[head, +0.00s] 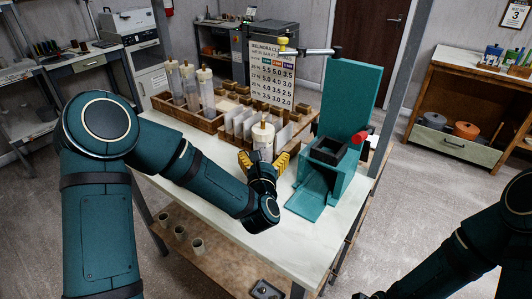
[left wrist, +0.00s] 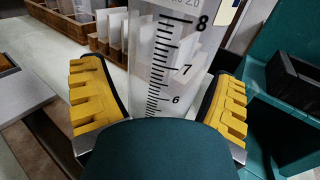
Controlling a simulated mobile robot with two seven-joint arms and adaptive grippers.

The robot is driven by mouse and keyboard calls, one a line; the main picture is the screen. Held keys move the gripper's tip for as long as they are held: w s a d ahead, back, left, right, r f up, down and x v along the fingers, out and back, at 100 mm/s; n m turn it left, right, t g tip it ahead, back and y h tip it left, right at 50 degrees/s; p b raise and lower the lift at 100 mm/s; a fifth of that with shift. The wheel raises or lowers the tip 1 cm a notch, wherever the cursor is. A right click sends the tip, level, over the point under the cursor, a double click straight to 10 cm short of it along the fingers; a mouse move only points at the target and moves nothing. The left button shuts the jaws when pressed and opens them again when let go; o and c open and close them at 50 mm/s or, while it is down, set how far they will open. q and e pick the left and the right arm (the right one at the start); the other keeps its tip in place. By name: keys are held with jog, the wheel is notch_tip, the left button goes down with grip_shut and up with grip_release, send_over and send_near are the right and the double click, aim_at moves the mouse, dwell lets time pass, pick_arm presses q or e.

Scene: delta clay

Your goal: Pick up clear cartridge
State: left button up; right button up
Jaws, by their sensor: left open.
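The clear cartridge (head: 263,140) stands upright on the white table with a brass-coloured fitting on top. In the left wrist view the cartridge (left wrist: 165,60) shows a printed black scale with 8, 7 and 6. My left gripper (head: 264,162) is open, with its yellow-padded fingers on either side of the cartridge. The left wrist view shows the gripper (left wrist: 160,105) with gaps between both fingers and the cartridge. The cartridge's lower part is hidden behind my gripper. My right arm enters at the lower right of the head view; its gripper is not visible.
A teal press-like stand (head: 345,105) with a dark block and red knob is close right of the cartridge. A wooden rack (head: 210,122) with several similar cylinders is behind left. White panels (head: 243,122) stand just behind. A number chart (head: 272,75) is farther back.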

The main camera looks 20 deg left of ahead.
pick_arm(q)
jog(key=shift+w+a, duration=0.1)
jog(key=shift+w, duration=0.2)
jog(key=shift+s, duration=0.1)
pick_arm(e)
jog(key=shift+w+r, duration=0.15)
jog(key=shift+w, duration=0.25)
pick_arm(q)
jog(key=shift+c, duration=0.4)
grip_shut()
